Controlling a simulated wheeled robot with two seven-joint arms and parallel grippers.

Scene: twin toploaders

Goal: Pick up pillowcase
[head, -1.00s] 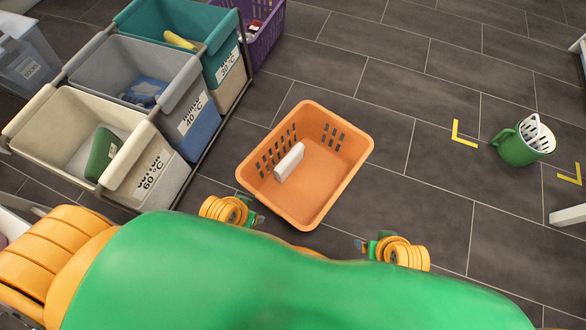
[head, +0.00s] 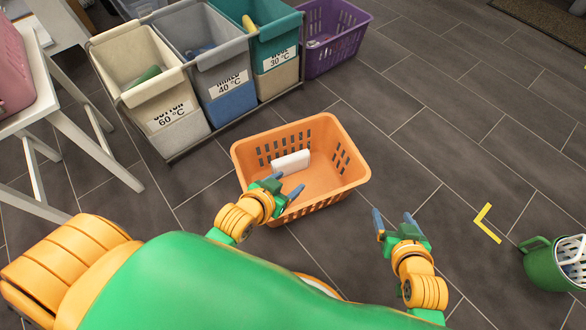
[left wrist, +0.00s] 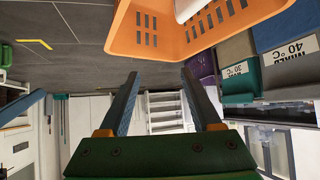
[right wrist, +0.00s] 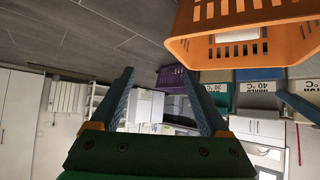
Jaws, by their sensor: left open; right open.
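A white, folded-looking item (head: 291,160) lies in the orange basket (head: 351,178), against its far wall. It may be the pillowcase, but I cannot tell for sure. Part of it shows at the top of the left wrist view (left wrist: 186,8), and it shows through the basket's slots in the right wrist view (right wrist: 238,36). My left gripper (head: 288,184) is open and empty at the basket's near left edge, short of the white item. My right gripper (head: 392,213) is open and empty over the floor, right of the basket. Neither touches the white item.
Cream (head: 166,119), grey-blue (head: 232,105) and teal (head: 279,77) sorting bins stand in a rack behind the basket, beside a purple basket (head: 339,52). A green bucket (head: 548,268) and yellow floor mark (head: 484,225) are at right. A white table (head: 40,95) stands left.

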